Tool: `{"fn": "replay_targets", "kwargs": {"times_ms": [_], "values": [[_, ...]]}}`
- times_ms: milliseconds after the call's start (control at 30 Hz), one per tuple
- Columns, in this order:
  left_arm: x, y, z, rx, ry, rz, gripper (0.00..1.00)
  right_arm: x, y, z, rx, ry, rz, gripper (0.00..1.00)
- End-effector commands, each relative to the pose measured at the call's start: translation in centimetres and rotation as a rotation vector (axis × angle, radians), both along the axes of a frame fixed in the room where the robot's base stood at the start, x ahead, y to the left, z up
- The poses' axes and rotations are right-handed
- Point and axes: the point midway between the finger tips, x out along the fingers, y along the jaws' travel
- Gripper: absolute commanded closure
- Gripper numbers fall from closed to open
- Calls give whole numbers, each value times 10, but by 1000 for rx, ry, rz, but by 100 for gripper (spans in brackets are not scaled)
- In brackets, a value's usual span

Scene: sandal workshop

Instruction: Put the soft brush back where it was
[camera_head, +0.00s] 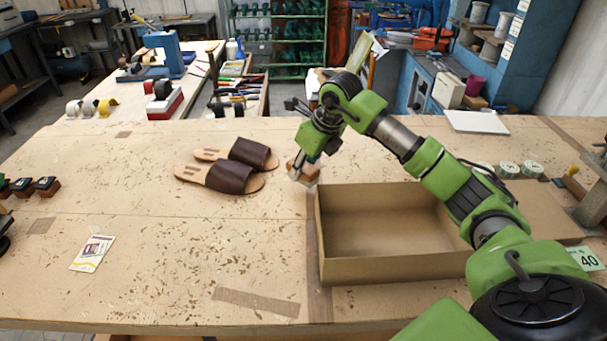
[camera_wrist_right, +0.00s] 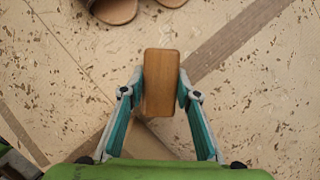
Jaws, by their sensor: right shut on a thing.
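The soft brush, a brown wooden block with pale bristles below (camera_head: 304,174), is in my right gripper (camera_head: 309,160). In the right wrist view, the brush's wooden back (camera_wrist_right: 159,82) stands between the two teal-sided fingers of the right gripper (camera_wrist_right: 160,95), which are shut on its sides. The brush is near the open cardboard box's far left corner, to the right of the sandals; I cannot tell whether it touches the table. No left gripper shows.
An open, empty cardboard box (camera_head: 327,235) stands on the worktable (camera_head: 150,290). Two brown sandals (camera_head: 232,178) (camera_head: 255,153) lie left of the brush. A printed card (camera_head: 92,252) lies front left. Small dark-topped blocks (camera_head: 45,185) sit at the left edge. Green-white rolls (camera_head: 508,169) stand at right.

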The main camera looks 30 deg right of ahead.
Motion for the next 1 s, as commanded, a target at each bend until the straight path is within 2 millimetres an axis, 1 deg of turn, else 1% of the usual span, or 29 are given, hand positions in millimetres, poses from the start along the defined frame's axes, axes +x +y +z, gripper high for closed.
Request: {"fn": "replay_targets", "kwargs": {"times_ms": [100,200,300,400,567,700,733,767,800,1000], "values": [[1,0,7,0,-1,0,60,6,-5,-12,1,5,-1,92],[2,0,17,0,-3,0,60,4,-4,-26,2,6,0,92],[4,0,21,0,-6,0,60,5,-4,-37,1,3,-1,92],[6,0,21,-1,-9,0,60,5,-4,-40,1,1,0,92],[8,0,20,-1,-10,0,60,5,-4,-40,0,0,0,92],[8,0,16,-1,-11,0,60,5,-4,-45,0,1,-1,92],[8,0,17,0,-11,0,60,5,-4,-43,0,1,-1,63],[8,0,17,0,-11,0,60,5,-4,-43,0,1,-1,55],[8,0,18,-1,-11,0,60,5,-4,-43,0,1,-1,54],[8,0,18,-1,-11,0,60,5,-4,-43,0,1,-1,54]]}}
